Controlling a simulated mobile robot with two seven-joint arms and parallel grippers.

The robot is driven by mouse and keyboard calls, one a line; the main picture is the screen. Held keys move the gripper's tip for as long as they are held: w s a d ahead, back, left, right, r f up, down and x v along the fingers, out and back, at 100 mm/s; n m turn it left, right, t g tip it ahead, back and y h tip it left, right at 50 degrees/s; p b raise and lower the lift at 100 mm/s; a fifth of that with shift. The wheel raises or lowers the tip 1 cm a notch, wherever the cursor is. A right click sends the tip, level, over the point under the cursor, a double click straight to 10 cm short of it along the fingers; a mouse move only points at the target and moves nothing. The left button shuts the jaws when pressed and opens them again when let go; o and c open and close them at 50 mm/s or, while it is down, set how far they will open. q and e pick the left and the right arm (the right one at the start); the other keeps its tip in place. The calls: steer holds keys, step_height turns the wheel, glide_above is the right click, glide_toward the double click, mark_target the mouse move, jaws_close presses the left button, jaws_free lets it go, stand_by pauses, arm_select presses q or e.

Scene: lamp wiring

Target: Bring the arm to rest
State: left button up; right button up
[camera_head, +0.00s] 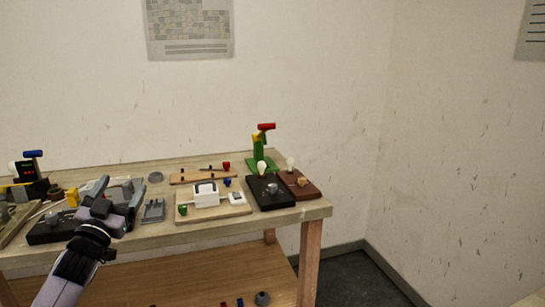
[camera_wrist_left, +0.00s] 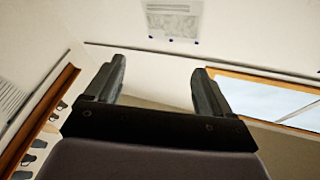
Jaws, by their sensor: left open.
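My left arm (camera_head: 72,270) comes in from the lower left in the head view. My left gripper (camera_head: 117,190) is over the left part of the wooden workbench (camera_head: 285,222) and hides part of what stands there. In the left wrist view my left gripper (camera_wrist_left: 158,70) has its two dark fingers wide apart with nothing between them. Beyond them that view shows walls and a paper sheet (camera_wrist_left: 173,18). My right gripper is not in view.
A board with a white box (camera_head: 206,195), a black base with a bulb (camera_head: 268,190), a brown base (camera_head: 300,184) and a green stand with a red top (camera_head: 261,150) stand right of the gripper. Small parts lie on the lower shelf (camera_head: 180,280). Space right of the bench looks clear.

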arm_select(q)
step_height(320, 180, down, 6)
steer(key=w+a+n+g+y, duration=0.1)
steer(key=a+n+g+y, duration=0.1)
steer(key=a+g+y, duration=0.15)
steer(key=s+d+f+g+h, duration=0.1)
steer(key=s+d+f, duration=0.15)
steer(key=f, duration=0.25)
steer(key=s+d+f+m+g+h, duration=0.1)
steer(key=s+d+f, duration=0.1)
steer(key=s+f, duration=0.3)
steer(key=s+d+f+g, duration=0.1)
steer(key=s+d+f, duration=0.15)
steer(key=f, duration=0.35)
steer(key=s+d+f+g, duration=0.1)
steer(key=s+d+f, duration=0.2)
steer(key=s, duration=0.6)
steer(key=s+d+f+g+h, duration=0.1)
steer(key=s+d+f, duration=0.3)
steer(key=s, duration=0.5)
steer(key=s+d+f+g+h, duration=0.1)
steer(key=s+d+f+g, duration=0.2)
steer(key=s+f, duration=0.4)
steer(key=s, duration=0.3)
steer(key=shift+d+f+n, duration=0.25)
steer(key=shift+d+n, duration=0.15)
steer(key=shift+h, duration=0.25)
